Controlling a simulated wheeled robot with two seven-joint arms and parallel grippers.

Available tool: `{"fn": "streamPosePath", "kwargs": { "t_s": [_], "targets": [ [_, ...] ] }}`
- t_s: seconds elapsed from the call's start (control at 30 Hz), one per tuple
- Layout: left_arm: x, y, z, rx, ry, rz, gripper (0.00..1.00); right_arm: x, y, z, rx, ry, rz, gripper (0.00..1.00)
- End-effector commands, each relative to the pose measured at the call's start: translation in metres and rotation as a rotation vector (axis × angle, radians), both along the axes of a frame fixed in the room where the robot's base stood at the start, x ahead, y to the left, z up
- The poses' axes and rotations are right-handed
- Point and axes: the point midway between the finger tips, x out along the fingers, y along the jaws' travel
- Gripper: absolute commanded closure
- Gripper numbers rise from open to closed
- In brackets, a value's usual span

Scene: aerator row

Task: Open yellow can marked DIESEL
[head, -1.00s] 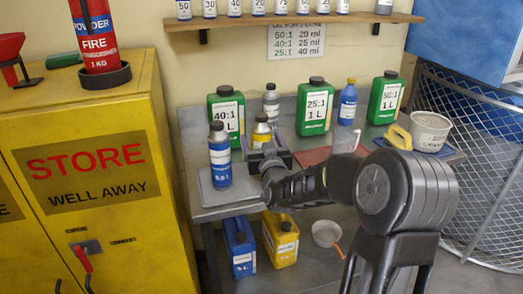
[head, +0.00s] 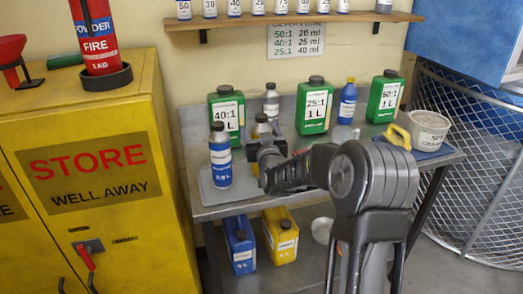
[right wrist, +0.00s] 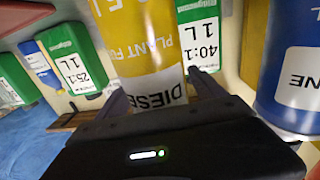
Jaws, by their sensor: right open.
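The yellow can marked DIESEL (right wrist: 150,45) fills the middle of the right wrist view, with its label upside down there. In the right wrist view my right gripper (right wrist: 160,90) is open, with one finger on each side of the can's body. Whether the fingers touch it I cannot tell. The can stands on the grey bench (head: 207,203). Its cap end is outside the right wrist view. My left gripper is not in view.
A blue bottle (head: 220,160) stands close left of the can. A grey bottle (head: 271,103) and green jugs (head: 314,108) stand behind. A yellow cabinet (head: 170,150) borders the bench on the left.

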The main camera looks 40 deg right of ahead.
Motion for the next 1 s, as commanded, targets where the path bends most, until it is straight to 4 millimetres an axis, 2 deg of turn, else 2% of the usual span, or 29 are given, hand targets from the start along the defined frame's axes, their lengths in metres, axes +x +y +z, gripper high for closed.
{"fn": "streamPosePath", "kwargs": {
  "t_s": [0.23, 1.0],
  "targets": [
    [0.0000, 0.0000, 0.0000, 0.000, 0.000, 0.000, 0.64, -0.0002, 0.0001, 0.0002, 0.000, 0.000, 0.000, 0.22],
    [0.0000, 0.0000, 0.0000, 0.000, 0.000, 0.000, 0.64, -0.0001, 0.0002, 0.0002, 0.000, 0.000, 0.000, 0.85]
  ]
}}
